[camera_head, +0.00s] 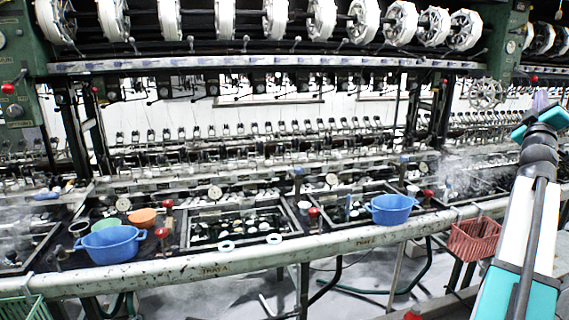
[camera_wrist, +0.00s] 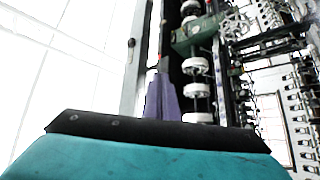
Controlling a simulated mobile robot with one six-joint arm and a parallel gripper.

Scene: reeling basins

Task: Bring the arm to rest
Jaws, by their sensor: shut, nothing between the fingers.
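My arm rises along the right edge of the head view, with teal and white links and a dark joint. My gripper (camera_head: 541,99) is at its upper end, small and partly hidden by the wrist. In the wrist view the purple fingers of my gripper (camera_wrist: 164,72) are together with nothing between them. The gripper points upward, clear of the basins and the bench.
A blue basin (camera_head: 110,244) stands at the left of the bench, near a green bowl (camera_head: 105,224) and an orange bowl (camera_head: 142,216). Another blue basin (camera_head: 391,209) stands right of centre. A red crate (camera_head: 474,240) is beside my arm. White reels (camera_head: 318,18) line the top.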

